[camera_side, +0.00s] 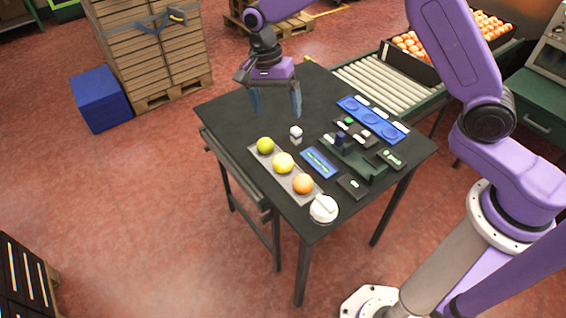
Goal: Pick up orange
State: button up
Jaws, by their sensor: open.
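The orange (303,184) rests on a grey strip (255,153) on the black table, at the strip's near right end. A yellow fruit (283,163) sits in the middle of the strip, and a yellow-green fruit (265,145) sits at its far left end. My gripper (275,108) points down over the far left part of the table, with its two fingers spread and nothing between them. It is apart from the orange, up and to the left of it in the picture.
A white round object (323,209) stands close beside the orange. A blue flat piece (319,162), a small white object (296,132), a dark green fixture (352,158) and a blue tray (398,136) occupy the table's middle and right. A roller conveyor (372,88) stands behind.

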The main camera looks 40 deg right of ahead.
aim_at(281, 155)
jog(key=w+d+f+m, duration=0.1)
jog(key=w+f+m, duration=0.3)
jog(key=shift+g, duration=0.3)
jog(key=x, duration=1.7)
jog(key=shift+w+d+f, duration=0.2)
jog(key=shift+w, duration=0.05)
jog(key=c, duration=1.2)
